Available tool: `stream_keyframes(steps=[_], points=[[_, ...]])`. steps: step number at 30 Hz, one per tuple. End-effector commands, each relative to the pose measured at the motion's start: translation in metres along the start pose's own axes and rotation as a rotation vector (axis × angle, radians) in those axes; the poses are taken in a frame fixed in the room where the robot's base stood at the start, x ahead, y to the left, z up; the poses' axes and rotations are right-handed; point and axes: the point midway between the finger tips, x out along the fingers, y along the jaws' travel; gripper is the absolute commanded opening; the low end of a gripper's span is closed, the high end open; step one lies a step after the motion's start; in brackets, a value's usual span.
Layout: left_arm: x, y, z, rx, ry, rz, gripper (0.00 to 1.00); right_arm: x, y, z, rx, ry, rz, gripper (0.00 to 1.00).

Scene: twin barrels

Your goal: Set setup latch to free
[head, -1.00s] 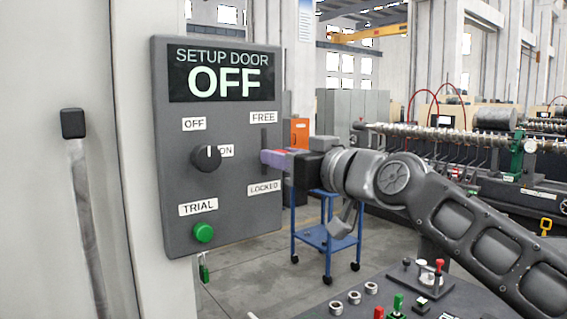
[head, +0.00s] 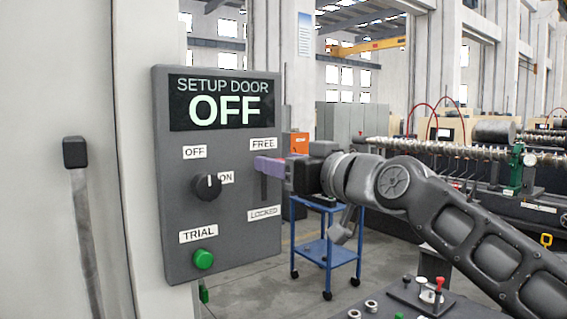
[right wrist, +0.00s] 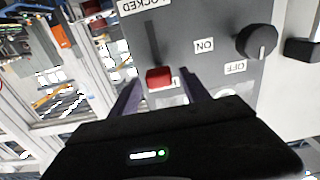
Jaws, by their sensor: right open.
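The setup latch is a red knob (right wrist: 160,77) in a dark upright slot (head: 264,188) on the grey panel (head: 232,238). In the right wrist view the knob sits at the slot end away from the LOCKED label (right wrist: 133,7), beside a partly hidden label. My right gripper (head: 262,166) is open, with its purple fingers on either side of the knob. In the head view the fingers hide the knob, just below the FREE label (head: 263,143) and above the LOCKED label (head: 264,212). My left gripper is not in view.
The panel also has a black rotary knob (head: 207,187), a green TRIAL button (head: 203,259) and a display (head: 222,102) reading SETUP DOOR OFF. A black handle (head: 75,152) is at the left. A blue cart (head: 326,253) stands behind my right arm.

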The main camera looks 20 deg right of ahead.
Motion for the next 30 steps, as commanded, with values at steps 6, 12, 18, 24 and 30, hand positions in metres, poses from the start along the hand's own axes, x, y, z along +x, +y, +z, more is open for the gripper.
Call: stream_keyframes(steps=[6,12,18,24,30], points=[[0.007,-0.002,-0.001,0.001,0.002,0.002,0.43,-0.015,0.000,0.002,-0.001,0.001,0.000,0.55],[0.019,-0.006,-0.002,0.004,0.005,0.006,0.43,-0.048,0.000,0.003,-0.001,0.004,0.001,0.55],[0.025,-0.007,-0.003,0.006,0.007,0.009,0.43,-0.074,0.000,0.001,0.000,0.003,0.001,0.55],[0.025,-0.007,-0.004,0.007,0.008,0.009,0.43,-0.078,0.000,0.000,0.000,0.000,0.000,0.55],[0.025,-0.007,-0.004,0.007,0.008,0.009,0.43,-0.078,0.000,0.000,0.000,0.000,0.000,0.55]])
